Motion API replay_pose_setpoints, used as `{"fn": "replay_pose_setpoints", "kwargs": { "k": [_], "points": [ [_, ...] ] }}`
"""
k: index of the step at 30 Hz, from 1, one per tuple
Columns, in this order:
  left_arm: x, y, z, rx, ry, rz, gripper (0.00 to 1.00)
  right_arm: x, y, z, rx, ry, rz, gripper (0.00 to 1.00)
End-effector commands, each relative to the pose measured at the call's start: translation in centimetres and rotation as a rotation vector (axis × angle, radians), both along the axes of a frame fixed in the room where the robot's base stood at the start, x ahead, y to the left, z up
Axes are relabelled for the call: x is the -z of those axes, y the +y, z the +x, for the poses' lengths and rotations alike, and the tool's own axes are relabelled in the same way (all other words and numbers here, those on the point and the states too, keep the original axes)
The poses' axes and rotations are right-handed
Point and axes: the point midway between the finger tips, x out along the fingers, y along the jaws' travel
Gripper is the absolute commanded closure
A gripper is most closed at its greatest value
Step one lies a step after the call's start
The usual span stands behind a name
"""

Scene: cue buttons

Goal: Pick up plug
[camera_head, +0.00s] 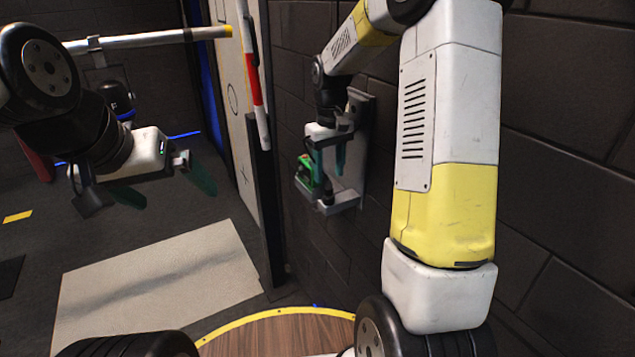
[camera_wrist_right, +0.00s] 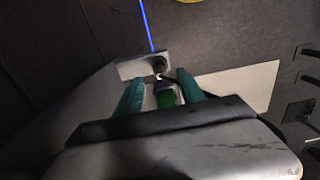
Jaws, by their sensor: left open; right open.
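The plug (camera_head: 308,173) looks like a small green and black piece at a metal bracket (camera_head: 346,200) on the dark wall. In the right wrist view, its green part (camera_wrist_right: 166,98) shows between the teal fingers of my right gripper (camera_wrist_right: 162,80), with a dark round end above it at the bracket plate. My right gripper (camera_head: 329,163) points down at the plug, fingers apart. I cannot tell whether they touch it. My left gripper (camera_head: 165,184) is open and empty at the left, far from the plug.
The brick wall (camera_head: 560,210) is close on the right. A pale panel with a red and white pole (camera_head: 253,80) stands left of the bracket. A light mat (camera_head: 160,280) lies on the floor, and a round wooden top (camera_head: 285,335) with a yellow rim is at the bottom.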

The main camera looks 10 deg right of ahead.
Motion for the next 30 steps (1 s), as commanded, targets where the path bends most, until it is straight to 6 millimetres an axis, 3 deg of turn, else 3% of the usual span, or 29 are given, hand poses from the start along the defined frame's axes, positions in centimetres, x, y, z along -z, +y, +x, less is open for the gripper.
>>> {"fn": "replay_pose_setpoints", "kwargs": {
  "k": [7, 16, 24, 30],
  "points": [
    [0.0, 0.0, 0.0, 0.000, 0.000, 0.000, 0.00, 3.6, 0.0, 0.0, -0.001, 0.002, -0.001, 0.53],
    [0.0, 0.0, 0.0, 0.000, 0.000, 0.000, 0.00, 4.2, 0.0, 0.0, 0.000, 0.000, 0.000, 0.53],
    [0.0, 0.0, 0.0, 0.000, 0.000, 0.000, 0.00, 4.2, 0.0, 0.0, 0.000, 0.000, 0.000, 1.00],
    [0.0, 0.0, 0.0, 0.000, 0.000, 0.000, 0.00, 4.2, 0.0, 0.0, 0.000, 0.000, 0.000, 1.00]
  ]
}}
